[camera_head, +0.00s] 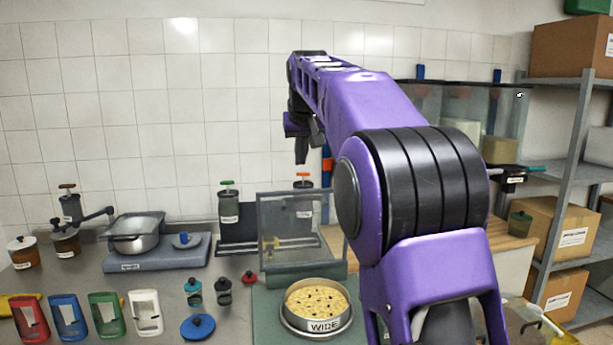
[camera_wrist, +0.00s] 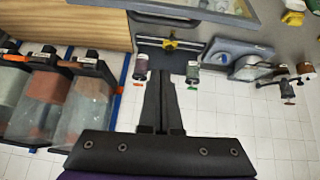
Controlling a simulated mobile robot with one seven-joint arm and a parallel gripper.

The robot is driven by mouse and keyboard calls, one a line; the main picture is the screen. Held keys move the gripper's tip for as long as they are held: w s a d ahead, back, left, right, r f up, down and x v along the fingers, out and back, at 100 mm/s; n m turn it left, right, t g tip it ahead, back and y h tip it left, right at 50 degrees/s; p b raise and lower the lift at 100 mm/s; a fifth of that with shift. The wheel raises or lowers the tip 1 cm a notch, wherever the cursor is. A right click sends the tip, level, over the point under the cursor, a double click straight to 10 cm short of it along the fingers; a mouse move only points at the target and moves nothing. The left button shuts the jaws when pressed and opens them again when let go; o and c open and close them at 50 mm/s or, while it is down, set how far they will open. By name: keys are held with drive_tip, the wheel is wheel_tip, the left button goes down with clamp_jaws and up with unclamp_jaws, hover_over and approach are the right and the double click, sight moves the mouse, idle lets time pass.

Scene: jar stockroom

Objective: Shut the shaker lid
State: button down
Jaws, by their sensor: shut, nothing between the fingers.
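No shaker is plainly marked; two small lidded jars, one teal (camera_head: 192,291) and one dark (camera_head: 224,291), stand upright on the counter left of the round pan. I cannot tell which is the shaker or whether their lids are shut. A taller green-topped jar (camera_head: 229,205) and an orange-topped jar (camera_head: 304,204) stand at the back; they also show in the wrist view, green-topped (camera_wrist: 192,73) and orange-topped (camera_wrist: 140,67). My gripper (camera_head: 302,160) is shut and empty, pointing down in the air near the tiled wall, above the orange-topped jar. Its closed fingers (camera_wrist: 160,76) show in the wrist view.
A clear raised panel (camera_head: 287,228) stands behind the round pan (camera_head: 319,333) of yellow food. A blue lid (camera_head: 197,327), a red-topped item (camera_head: 249,278) and several coloured holders stand at the front left. Shelves with boxes (camera_head: 571,48) are at right. My arm hides the centre right.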

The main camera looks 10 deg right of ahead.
sight(301, 191)
drive_tip(key=shift+w+d+f, duration=0.1)
drive_tip(key=shift+w+f, duration=0.2)
drive_tip(key=shift+f, duration=1.2)
drive_tip(key=shift+w+a+f, duration=0.1)
drive_tip(key=shift+w+f, duration=0.2)
drive_tip(key=shift+f, duration=1.2)
drive_tip(key=shift+w+d+f, duration=0.1)
drive_tip(key=shift+w+f, duration=0.2)
drive_tip(key=shift+f, duration=1.2)
drive_tip(key=shift+s+f+b, duration=0.1)
drive_tip(key=shift+f+b, duration=0.05)
drive_tip(key=shift+b, duration=0.25)
